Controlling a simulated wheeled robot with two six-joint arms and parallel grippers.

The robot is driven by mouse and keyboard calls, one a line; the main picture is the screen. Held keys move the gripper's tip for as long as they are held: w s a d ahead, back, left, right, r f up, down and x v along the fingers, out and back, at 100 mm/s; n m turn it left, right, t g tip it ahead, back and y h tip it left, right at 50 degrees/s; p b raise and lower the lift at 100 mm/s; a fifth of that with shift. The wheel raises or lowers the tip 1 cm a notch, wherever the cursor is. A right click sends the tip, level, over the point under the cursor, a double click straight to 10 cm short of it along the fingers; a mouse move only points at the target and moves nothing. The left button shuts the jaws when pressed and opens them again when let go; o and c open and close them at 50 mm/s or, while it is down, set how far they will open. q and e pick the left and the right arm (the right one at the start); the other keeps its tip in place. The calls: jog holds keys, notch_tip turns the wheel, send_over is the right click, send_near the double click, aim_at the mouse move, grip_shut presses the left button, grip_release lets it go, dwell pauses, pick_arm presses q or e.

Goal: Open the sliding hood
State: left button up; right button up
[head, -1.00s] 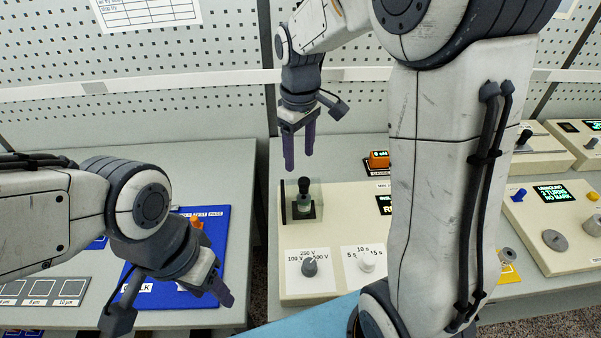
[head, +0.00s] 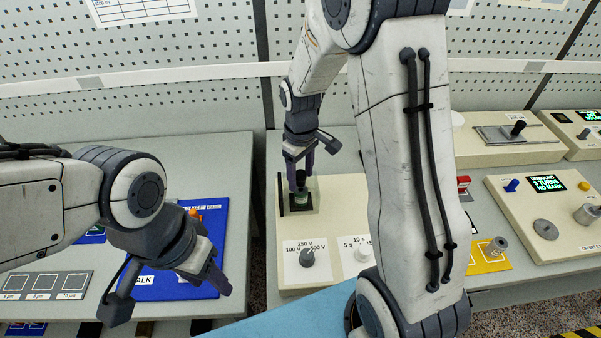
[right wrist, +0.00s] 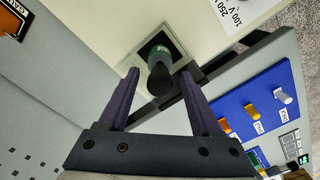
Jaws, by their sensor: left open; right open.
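A small see-through, greenish hood (head: 314,192) stands on the cream console at the centre of the head view, with a dark upright bar (head: 282,200) at its left. A black-topped, green-bodied knob (right wrist: 160,72) stands there on a dark square. My right gripper (head: 300,184) points down at this spot, its purple fingers open. In the right wrist view its fingers (right wrist: 159,74) lie on either side of the knob's black top, with gaps visible; I cannot tell how deep they reach. My left gripper (head: 222,284) is open and empty over the left bench.
A voltage dial (head: 307,258) sits on the console in front of the hood. A blue board (head: 180,285) lies under my left gripper. My right arm hides the console's right part. A perforated wall (head: 200,45) stands behind.

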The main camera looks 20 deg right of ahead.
grip_shut()
dwell(1.4)
